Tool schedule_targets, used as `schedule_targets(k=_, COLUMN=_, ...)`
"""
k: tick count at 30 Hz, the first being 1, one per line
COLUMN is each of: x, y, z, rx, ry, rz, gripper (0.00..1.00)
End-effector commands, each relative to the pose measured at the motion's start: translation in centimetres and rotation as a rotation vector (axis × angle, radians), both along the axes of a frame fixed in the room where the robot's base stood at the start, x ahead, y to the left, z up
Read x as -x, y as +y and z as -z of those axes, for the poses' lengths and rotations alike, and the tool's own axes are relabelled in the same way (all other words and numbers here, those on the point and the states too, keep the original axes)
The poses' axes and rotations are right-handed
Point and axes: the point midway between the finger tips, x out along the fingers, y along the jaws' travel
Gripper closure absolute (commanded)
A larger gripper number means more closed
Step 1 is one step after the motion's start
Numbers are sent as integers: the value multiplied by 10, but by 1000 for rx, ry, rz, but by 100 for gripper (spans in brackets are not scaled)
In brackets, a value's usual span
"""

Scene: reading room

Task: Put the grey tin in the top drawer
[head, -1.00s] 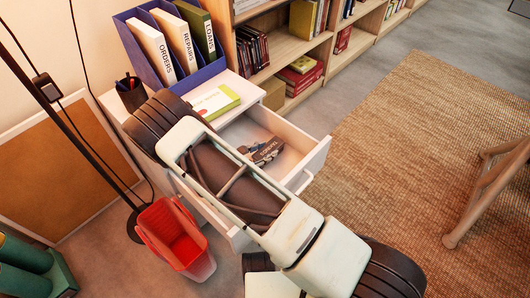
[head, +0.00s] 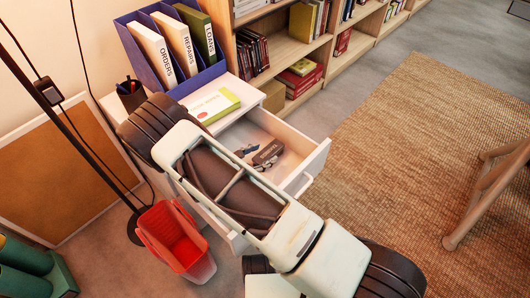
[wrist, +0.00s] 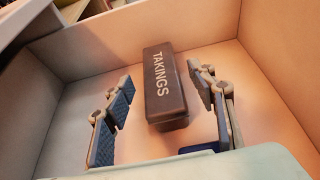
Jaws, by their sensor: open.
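The grey tin (head: 268,154), a dark oblong box lettered TAKINGS, lies inside the open top drawer (head: 318,158) of the white cabinet. In the wrist view the tin (wrist: 163,85) appears to rest on the drawer floor. My gripper (wrist: 160,118) is open, with one finger on each side of the tin's near part. Gaps show between both fingers and the tin. In the head view my gripper (head: 250,153) is inside the drawer and my arm hides part of the drawer and cabinet front.
On the cabinet top are a green-edged notes book (head: 214,105), a blue file holder (head: 172,75) with binders, and a pen cup (head: 131,94). A red bin (head: 176,240) stands beside the cabinet. A bookcase (head: 290,47) stands behind. The woven rug (head: 410,150) at right is mostly clear.

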Motion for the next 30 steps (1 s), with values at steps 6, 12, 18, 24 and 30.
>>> schedule_targets(k=6, x=33, y=33, z=-22, rx=0, ry=1, rz=-4, gripper=48)
schedule_targets(k=12, x=56, y=56, z=-35, rx=1, ry=-1, rz=-2, gripper=48)
schedule_targets(k=18, x=67, y=66, z=-40, rx=1, ry=0, rz=-1, gripper=48)
schedule_targets(k=24, x=68, y=67, z=-40, rx=1, ry=0, rz=0, gripper=48)
schedule_targets(k=30, x=68, y=67, z=-40, rx=1, ry=0, rz=0, gripper=48)
